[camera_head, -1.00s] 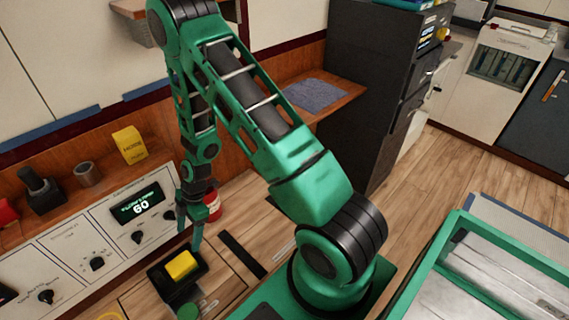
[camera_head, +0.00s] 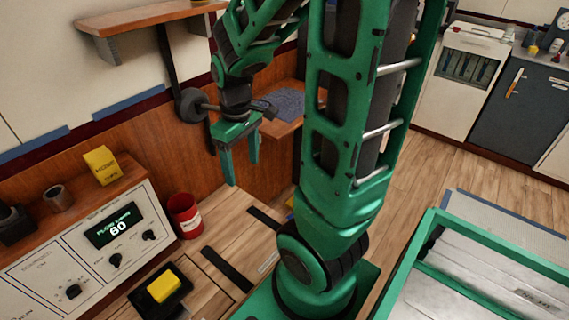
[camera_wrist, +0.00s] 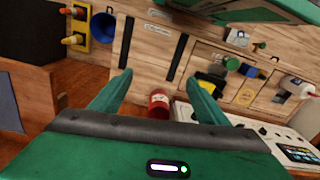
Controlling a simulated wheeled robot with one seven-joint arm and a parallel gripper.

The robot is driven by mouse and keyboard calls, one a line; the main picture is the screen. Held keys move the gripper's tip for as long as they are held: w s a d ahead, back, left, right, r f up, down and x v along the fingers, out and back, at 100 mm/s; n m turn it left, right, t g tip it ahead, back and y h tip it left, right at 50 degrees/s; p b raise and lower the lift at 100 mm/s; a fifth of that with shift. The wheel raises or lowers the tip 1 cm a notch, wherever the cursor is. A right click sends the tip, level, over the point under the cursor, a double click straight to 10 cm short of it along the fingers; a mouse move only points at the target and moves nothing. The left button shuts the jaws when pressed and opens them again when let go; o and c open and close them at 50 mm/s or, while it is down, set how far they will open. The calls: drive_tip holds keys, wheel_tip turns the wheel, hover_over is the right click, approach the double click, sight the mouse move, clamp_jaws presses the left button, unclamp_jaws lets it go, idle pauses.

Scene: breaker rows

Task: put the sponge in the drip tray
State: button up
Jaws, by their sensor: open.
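The yellow sponge (camera_head: 164,287) lies in the black drip tray (camera_head: 179,300) on the wooden worktop, low in the head view. The tray's dark rim shows around the sponge. In the wrist view a yellow and black patch (camera_wrist: 213,81) appears to be the same pair, small and partly cut off by my right-hand finger. My gripper (camera_head: 243,172) is open and empty, raised well above the worktop and away from the tray. Its two spread green fingers also show in the wrist view (camera_wrist: 160,77), with nothing between them.
A red can (camera_head: 187,215) stands behind the tray, beside the control panel (camera_head: 112,238) with knobs. A yellow box (camera_head: 103,165) and a grey cup (camera_head: 58,197) stand on the ledge above. A wooden shelf (camera_head: 150,18) juts from the wall near my arm.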

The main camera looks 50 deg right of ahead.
drive_tip(key=s+d+r+m, duration=0.1)
drive_tip(key=s+r+m, duration=0.2)
drive_tip(key=s, duration=0.3)
drive_tip(key=s+r+m, duration=0.3)
drive_tip(key=s+m, duration=0.2)
drive_tip(key=s, duration=0.2)
drive_tip(key=shift+s+d, duration=0.3)
drive_tip(key=shift+d, duration=0.1)
